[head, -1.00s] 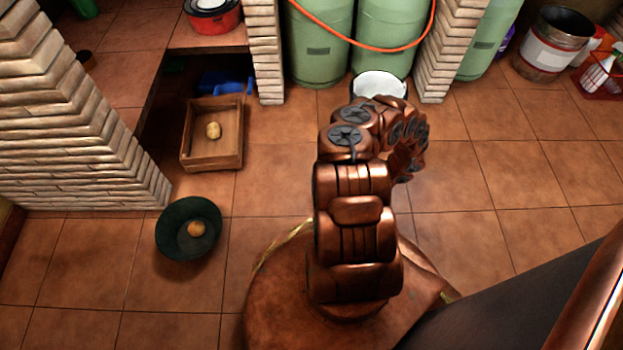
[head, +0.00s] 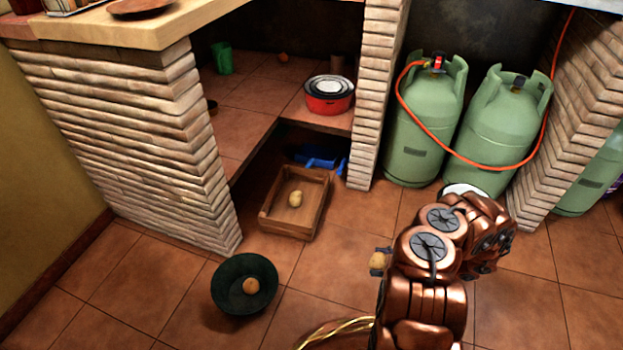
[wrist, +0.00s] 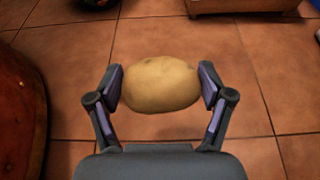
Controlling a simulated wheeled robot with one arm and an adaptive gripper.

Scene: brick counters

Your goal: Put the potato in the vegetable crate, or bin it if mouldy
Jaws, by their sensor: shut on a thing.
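My gripper (wrist: 160,88) is shut on a potato (wrist: 158,84), with one finger at each side. The potato is plain tan, with no mould on the side that shows; its underside is hidden. In the head view, the potato (head: 378,259) shows at the left of my arm, above the floor. A wooden crate (head: 274,229) stands on the floor to the left, with a potato-like thing (head: 296,198) in it. The crate's edge shows at the top of the wrist view (wrist: 240,7). I cannot tell which container is the bin.
A dark green bowl (head: 228,300) holding a round orange-brown thing (head: 250,286) stands in front of the crate. A brick counter (head: 130,140) is at the left; gas bottles (head: 425,125) and a white-rimmed container (head: 462,189) are behind my arm. Floor between crate and arm is clear.

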